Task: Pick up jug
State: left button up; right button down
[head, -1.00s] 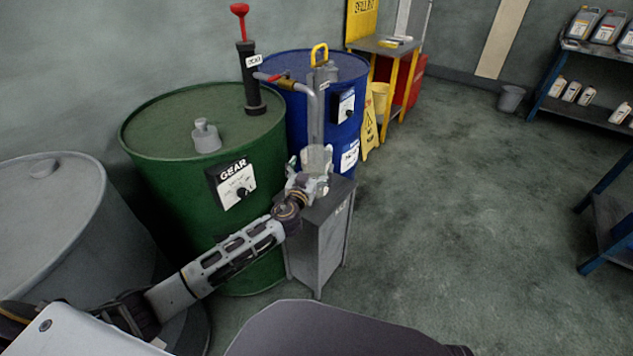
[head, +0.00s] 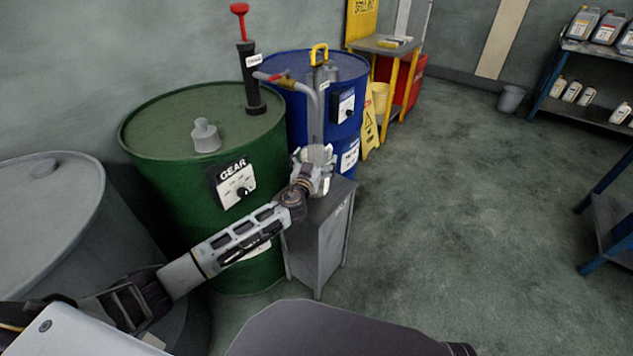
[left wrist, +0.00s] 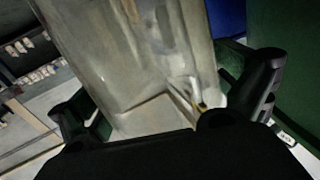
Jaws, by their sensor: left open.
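The jug (head: 318,153) is a clear, pale container standing on a small grey stand (head: 322,230), under the bent spout pipe of the green drum's pump. My left gripper (head: 316,180) is at the jug and partly hides it in the head view. In the left wrist view the jug (left wrist: 140,60) fills the space between the two open black fingers, one on each side. I cannot tell whether either finger touches it. My right gripper is not in view.
The green GEAR drum (head: 165,170) stands left of the stand, with a red-handled pump (head: 248,75) on top. A blue drum (head: 345,85) stands behind. A grey drum (head: 50,215) is at left. The floor to the right is clear up to blue shelves (head: 590,100).

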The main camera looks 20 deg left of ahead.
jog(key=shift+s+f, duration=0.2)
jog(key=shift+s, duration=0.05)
pick_arm(q)
jog(key=c, duration=1.5)
jog(key=shift+r, duration=0.1)
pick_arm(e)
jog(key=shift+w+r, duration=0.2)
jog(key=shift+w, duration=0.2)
pick_arm(q)
jog(key=shift+r, duration=0.2)
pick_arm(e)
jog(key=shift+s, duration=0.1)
